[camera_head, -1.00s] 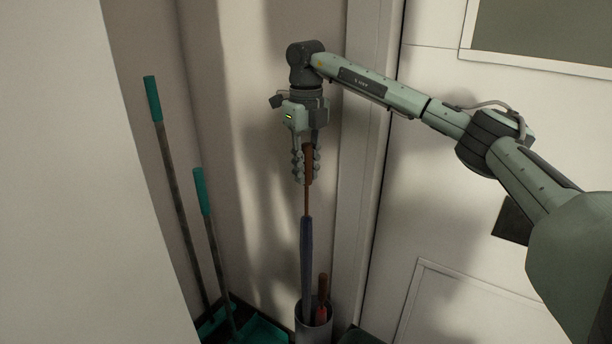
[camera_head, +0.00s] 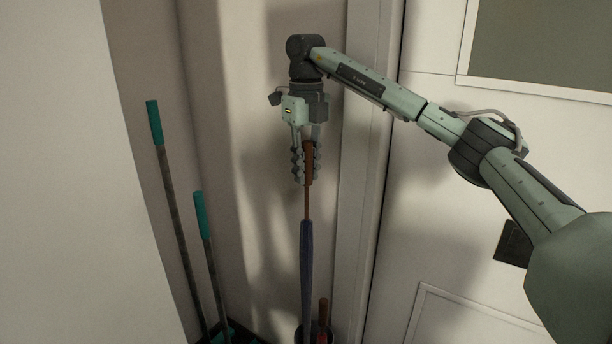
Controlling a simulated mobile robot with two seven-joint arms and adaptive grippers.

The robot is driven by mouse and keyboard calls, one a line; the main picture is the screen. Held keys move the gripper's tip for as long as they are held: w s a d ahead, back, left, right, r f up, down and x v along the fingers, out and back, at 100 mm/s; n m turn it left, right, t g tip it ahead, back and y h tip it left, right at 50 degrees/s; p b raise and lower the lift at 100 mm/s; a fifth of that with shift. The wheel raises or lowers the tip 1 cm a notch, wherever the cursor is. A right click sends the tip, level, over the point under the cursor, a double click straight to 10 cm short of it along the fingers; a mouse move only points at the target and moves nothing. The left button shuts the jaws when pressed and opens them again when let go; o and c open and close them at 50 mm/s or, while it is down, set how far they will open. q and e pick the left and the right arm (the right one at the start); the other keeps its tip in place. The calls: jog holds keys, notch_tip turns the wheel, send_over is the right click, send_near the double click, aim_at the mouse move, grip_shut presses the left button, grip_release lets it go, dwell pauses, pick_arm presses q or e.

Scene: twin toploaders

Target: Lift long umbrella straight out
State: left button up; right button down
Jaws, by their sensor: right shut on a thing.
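The long umbrella (camera_head: 306,262) is dark blue with a thin shaft and a brown handle (camera_head: 309,160). It hangs upright in the middle of the head view. My right gripper (camera_head: 306,172) points down and is shut on the handle. The umbrella's lower end goes down into the round stand (camera_head: 299,336) at the bottom edge, so its tip is hidden. A second, shorter umbrella (camera_head: 323,312) with a brown handle and some red stands in the same stand, just right of the long one. My left gripper is not in view.
Two teal-handled poles (camera_head: 168,190) and (camera_head: 208,255) lean in the corner to the left. A pale wall edge (camera_head: 70,200) fills the far left. A white door (camera_head: 450,230) stands on the right, behind my right arm.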

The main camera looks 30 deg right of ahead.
aim_at(306, 141)
jog(key=shift+r, duration=7)
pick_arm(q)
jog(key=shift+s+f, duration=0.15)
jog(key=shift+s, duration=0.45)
pick_arm(e)
notch_tip(306, 141, up, 5)
jog(key=shift+f, duration=0.2)
